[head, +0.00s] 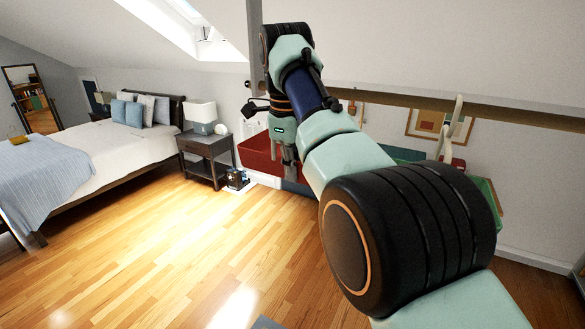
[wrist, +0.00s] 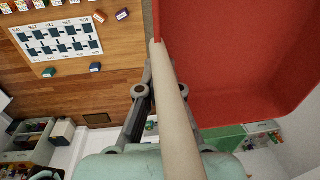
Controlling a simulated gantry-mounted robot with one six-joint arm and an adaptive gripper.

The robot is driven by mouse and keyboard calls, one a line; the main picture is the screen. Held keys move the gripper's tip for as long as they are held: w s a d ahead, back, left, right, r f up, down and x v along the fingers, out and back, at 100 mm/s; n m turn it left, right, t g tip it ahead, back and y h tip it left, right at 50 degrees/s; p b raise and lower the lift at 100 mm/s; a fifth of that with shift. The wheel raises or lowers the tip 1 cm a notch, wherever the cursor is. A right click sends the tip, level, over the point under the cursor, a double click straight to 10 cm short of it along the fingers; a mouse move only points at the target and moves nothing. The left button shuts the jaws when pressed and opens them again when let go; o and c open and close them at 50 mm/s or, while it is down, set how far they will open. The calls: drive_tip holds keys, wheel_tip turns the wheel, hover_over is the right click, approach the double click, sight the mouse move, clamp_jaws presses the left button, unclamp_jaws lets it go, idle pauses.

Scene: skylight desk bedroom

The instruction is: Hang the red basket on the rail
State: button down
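The red basket (head: 262,152) shows in the head view at the lower end of my arm, left of the wooden rail (head: 395,97). In the wrist view the red basket (wrist: 235,70) fills the upper right, and a pale hook bar (wrist: 178,120) runs from its rim towards the camera. My gripper (head: 289,172) points down at the basket. In the wrist view my gripper (wrist: 149,78) appears closed at the basket's rim beside the bar; the bar hides part of the fingers.
A green basket (head: 492,205) and a pale hook (head: 448,130) show at the rail's right part. A nightstand (head: 205,150) with a lamp and a bed (head: 130,145) stand left. In the wrist view a white board (wrist: 60,40) with dark squares lies on a wooden surface.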

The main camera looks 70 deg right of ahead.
drive_tip(key=shift+f+b, duration=1.2)
drive_tip(key=shift+f, duration=0.15)
drive_tip(key=c, duration=1.2)
unclamp_jaws()
drive_tip(key=shift+c, duration=0.2)
